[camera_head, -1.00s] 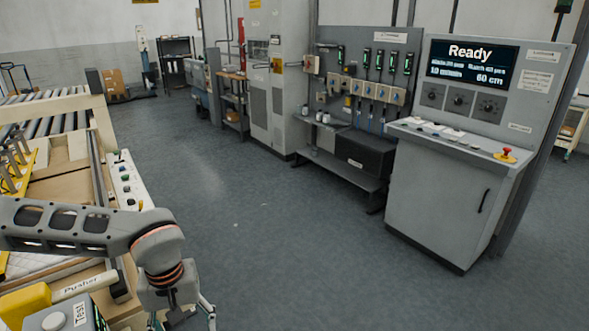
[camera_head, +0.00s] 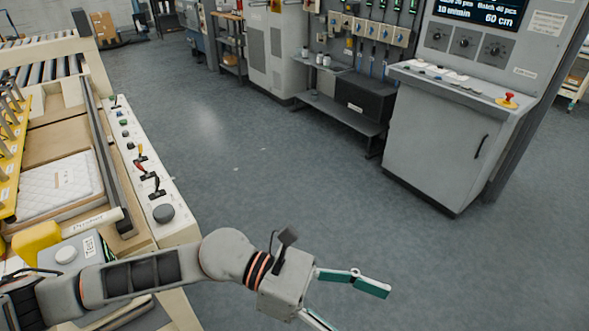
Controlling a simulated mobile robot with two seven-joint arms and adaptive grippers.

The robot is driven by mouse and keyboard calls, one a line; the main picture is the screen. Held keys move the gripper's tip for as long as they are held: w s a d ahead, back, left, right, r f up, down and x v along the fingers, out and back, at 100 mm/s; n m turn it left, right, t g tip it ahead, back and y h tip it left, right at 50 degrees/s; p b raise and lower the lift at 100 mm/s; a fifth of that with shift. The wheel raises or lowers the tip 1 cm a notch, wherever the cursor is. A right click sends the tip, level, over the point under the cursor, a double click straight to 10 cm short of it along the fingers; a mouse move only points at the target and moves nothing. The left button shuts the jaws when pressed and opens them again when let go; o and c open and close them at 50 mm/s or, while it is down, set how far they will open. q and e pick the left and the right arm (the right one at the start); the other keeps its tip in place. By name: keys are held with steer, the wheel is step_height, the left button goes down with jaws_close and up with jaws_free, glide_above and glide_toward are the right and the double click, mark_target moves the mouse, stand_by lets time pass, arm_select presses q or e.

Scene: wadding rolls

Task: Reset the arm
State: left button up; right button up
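My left arm (camera_head: 150,275) comes in from the lower left and reaches across the front of the machine's side panel. My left gripper (camera_head: 350,309) is out over the floor, to the right of the panel. One teal-tipped finger shows whole. The other is cut off by the bottom edge. The fingers stand apart with nothing seen between them. My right arm and gripper are out of view.
The machine's control panel (camera_head: 150,180), with levers and buttons, lies close to my arm. A yellow block (camera_head: 37,240) and a white quilted pad (camera_head: 60,185) are at left. The grey console (camera_head: 440,135) stands at right. The floor (camera_head: 270,190) between is clear.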

arm_select(q)
steer(key=w+r+n+t+h, duration=0.55)
steer(key=w+n+t, duration=0.4)
steer(key=n, duration=0.75)
steer(key=w+a+f+n+t+y, duration=0.85)
steer(key=a+f+n+t, duration=0.3)
steer(key=n, duration=0.75)
steer(key=s+a+f+n+g+y, duration=0.1)
steer(key=s+a+f+n+y, duration=0.2)
steer(key=a+f+n+y, duration=0.7)
steer(key=s+a+f+n+g, duration=0.2)
steer(key=s+a+f, duration=0.3)
steer(key=f, duration=0.4)
steer(key=s+a+f+n+g, duration=0.1)
steer(key=s+a+f+n, duration=0.3)
steer(key=f, duration=0.4)
steer(key=shift+s+a+f+g, duration=0.4)
steer(key=shift+s+a, duration=0.3)
steer(key=shift+a, duration=0.55)
steer(key=shift+r, duration=0.1)
